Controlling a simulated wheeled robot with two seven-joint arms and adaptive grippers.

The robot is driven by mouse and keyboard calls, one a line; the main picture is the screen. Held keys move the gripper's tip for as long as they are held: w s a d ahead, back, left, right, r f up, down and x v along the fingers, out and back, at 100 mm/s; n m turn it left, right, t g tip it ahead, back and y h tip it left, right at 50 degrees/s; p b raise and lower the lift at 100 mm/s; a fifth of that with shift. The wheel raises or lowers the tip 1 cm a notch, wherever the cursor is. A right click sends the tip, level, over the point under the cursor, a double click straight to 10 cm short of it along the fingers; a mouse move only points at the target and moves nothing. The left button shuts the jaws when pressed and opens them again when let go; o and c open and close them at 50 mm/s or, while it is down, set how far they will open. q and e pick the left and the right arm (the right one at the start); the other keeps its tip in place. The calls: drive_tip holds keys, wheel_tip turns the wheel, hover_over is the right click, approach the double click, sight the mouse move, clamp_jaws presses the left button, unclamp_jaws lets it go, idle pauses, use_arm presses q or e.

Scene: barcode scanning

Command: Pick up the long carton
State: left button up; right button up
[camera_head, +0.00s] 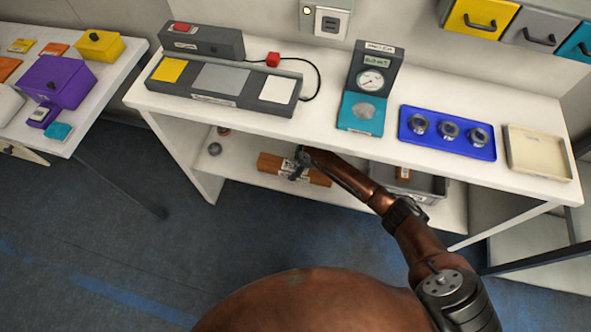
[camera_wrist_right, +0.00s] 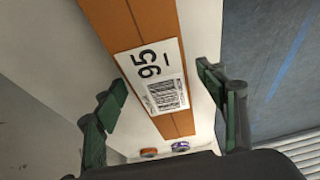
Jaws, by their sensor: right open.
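The long carton (camera_head: 318,177) is orange-brown and lies on the lower shelf under the white table, partly hidden by my right gripper (camera_head: 298,170). In the right wrist view the carton (camera_wrist_right: 130,22) runs between my open fingers (camera_wrist_right: 162,82), with a gap on both sides. A white label (camera_wrist_right: 152,77) with "95" and a barcode is on its face. The right gripper is empty; whether the fingertips reach down beside the carton is unclear. My left gripper is not in view.
The white tabletop (camera_head: 330,120) overhangs the lower shelf (camera_head: 240,170). A grey bin (camera_head: 428,184) stands right of the carton. Small round items (camera_head: 214,149) lie left of it. A blue tray (camera_head: 447,150) and a teal gauge stand (camera_head: 362,110) are on top.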

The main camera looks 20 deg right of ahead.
drive_tip(key=shift+c, duration=0.4)
clamp_jaws()
idle(0.4)
drive_tip(key=shift+w+r, duration=0.15)
